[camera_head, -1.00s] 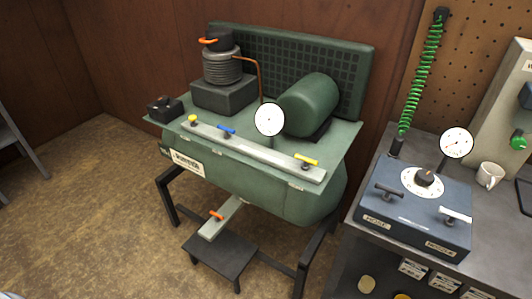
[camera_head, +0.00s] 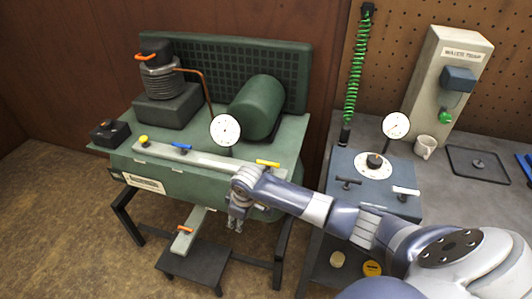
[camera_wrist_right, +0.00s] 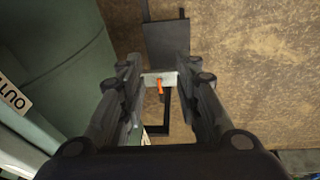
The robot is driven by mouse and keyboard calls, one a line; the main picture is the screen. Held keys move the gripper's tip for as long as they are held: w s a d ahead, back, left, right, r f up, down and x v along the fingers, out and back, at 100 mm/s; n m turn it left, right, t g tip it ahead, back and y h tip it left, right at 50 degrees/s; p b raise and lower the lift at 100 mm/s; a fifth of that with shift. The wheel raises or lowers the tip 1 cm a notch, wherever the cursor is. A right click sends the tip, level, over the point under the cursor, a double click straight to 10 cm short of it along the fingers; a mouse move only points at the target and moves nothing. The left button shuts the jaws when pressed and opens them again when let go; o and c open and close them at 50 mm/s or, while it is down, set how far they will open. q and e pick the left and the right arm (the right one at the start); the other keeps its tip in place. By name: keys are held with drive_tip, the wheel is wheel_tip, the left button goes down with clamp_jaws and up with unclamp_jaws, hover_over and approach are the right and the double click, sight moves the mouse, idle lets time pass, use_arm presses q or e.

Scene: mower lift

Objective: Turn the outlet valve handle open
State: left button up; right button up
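A yellow bar handle (camera_head: 268,164) sits at the right end of the pale manifold (camera_head: 205,163) on the green compressor. A blue handle (camera_head: 181,147) and a yellow knob (camera_head: 143,139) stand further left on it. Which handle is the outlet valve I cannot tell; a white label starting "OUT" (camera_wrist_right: 12,103) shows at the left of the right wrist view. My right gripper (camera_head: 235,225) hangs in front of the tank, below the yellow bar handle and apart from it. In the wrist view it is open and empty (camera_wrist_right: 157,68). My left gripper is out of view.
An orange handle (camera_head: 185,230) on a pale bracket is low under the tank, above a dark step (camera_head: 197,264); it shows far below my fingers (camera_wrist_right: 160,86). A blue control box (camera_head: 372,187) stands on the bench to the right. Open floor is at left.

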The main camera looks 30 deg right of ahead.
wheel_tip(320, 180, up, 13)
drive_tip(key=d+n+h+p, duration=0.1)
drive_tip(key=d+n, duration=0.1)
drive_tip(key=d, duration=0.1)
drive_tip(key=m+g+h, duration=0.1)
approach(269, 163)
drive_tip(key=f, duration=0.3)
drive_tip(key=w+f+p, duration=0.1)
drive_tip(key=f, duration=0.2)
drive_tip(key=d+f, duration=0.1)
drive_tip(key=f, duration=0.2)
drive_tip(key=shift+w+d+p, duration=0.1)
drive_tip(key=shift+w+p, duration=0.15)
drive_tip(key=shift+p, duration=0.05)
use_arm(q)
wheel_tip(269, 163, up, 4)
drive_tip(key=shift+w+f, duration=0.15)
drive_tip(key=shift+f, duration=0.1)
use_arm(e)
drive_tip(key=shift+c, duration=0.5)
clamp_jaws()
